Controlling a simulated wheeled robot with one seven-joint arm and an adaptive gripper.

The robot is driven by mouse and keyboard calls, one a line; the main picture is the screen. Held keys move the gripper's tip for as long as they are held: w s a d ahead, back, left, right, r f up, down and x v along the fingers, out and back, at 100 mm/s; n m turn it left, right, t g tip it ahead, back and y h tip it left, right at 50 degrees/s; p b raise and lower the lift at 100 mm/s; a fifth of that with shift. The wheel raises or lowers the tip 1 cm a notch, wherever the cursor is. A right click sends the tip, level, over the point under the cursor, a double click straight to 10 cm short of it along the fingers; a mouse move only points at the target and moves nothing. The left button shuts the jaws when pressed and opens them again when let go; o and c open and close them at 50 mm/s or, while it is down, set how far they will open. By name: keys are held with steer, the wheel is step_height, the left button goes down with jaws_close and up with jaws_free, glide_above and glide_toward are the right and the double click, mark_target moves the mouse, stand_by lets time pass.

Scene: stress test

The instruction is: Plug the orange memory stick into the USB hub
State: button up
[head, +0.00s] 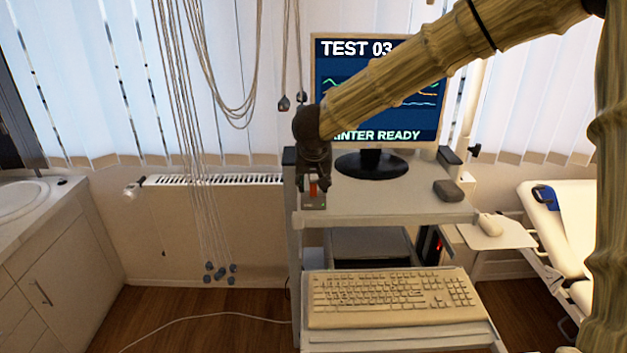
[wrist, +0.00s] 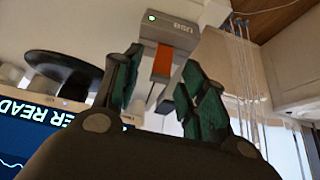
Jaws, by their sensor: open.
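The orange memory stick (wrist: 163,60) is in the wrist view, between my gripper's two fingers, with its far end against the lettered face of the grey USB hub (wrist: 172,28). Its connector is not visible, and I cannot tell how deep it sits. My gripper (wrist: 164,68) is open, with dark green finger pads on both sides of the stick and a gap showing beside it. In the head view, my gripper (head: 316,182) points down over the left end of the cart's shelf. The stick (head: 313,188) shows there as a small upright orange patch above the hub (head: 313,203).
A monitor (head: 372,75) stands behind the arm on the cart shelf (head: 400,207), with a dark box (head: 447,190) at right. A keyboard (head: 390,297) lies on the lower tray. Cables (head: 190,130) hang at left. The shelf's middle front is clear.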

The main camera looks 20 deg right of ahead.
steer(key=v, duration=1.2)
stand_by(0.3)
